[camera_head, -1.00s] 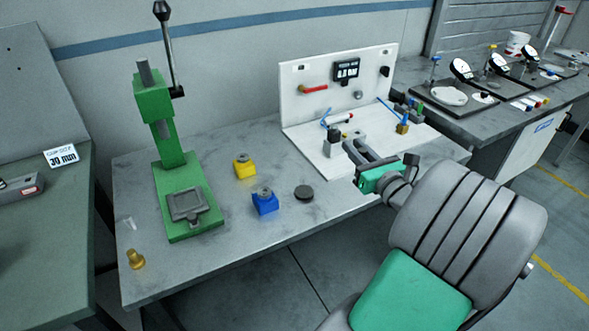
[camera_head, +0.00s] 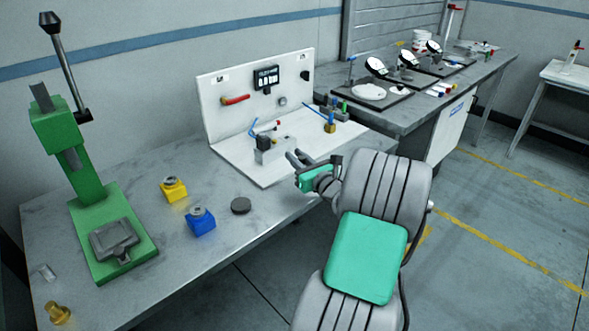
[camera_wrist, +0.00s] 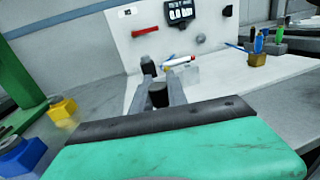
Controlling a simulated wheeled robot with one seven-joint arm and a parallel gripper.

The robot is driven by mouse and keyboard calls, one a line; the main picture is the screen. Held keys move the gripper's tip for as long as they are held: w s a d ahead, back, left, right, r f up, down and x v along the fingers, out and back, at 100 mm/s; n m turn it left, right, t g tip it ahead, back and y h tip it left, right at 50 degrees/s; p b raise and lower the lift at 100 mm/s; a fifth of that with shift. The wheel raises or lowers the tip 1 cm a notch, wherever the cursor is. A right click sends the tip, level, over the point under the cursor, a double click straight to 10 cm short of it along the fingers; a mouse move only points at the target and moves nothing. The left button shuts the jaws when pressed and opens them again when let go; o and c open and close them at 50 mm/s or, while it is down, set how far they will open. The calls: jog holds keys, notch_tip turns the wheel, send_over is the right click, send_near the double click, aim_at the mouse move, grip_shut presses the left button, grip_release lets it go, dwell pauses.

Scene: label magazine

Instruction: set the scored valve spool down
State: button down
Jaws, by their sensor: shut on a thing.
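My gripper (camera_head: 297,160) is just right of the grey block on the white fixture board, a little above the bench's front edge. In the wrist view its two fingers (camera_wrist: 158,84) are closed around a small dark piece (camera_wrist: 158,96), which I take to be the scored valve spool. Only its dark end shows between the fingers; any score mark is too small to see. In the head view the held piece is hidden by the fingers and the green gripper body.
The grey block with a black top (camera_head: 264,143) stands close to my fingers on the white board (camera_head: 255,173). A dark round disc (camera_head: 241,206), blue block (camera_head: 201,222), yellow block (camera_head: 174,190) and green press (camera_head: 95,220) stand left. Bench between disc and board is clear.

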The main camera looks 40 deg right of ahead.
jog(key=shift+w+f+b, duration=0.15)
jog(key=shift+f+b, duration=0.05)
jog(key=shift+f, duration=0.75)
jog(key=shift+w+f+b, duration=0.15)
jog(key=shift+f, duration=0.75)
jog(key=shift+f, duration=0.1)
jog(key=c, duration=1.3)
grip_release()
jog(key=shift+s, duration=0.2)
jog(key=s+a, duration=0.2)
jog(key=s, duration=0.9)
jog(key=shift+s+b, duration=0.25)
jog(key=shift+b, duration=0.15)
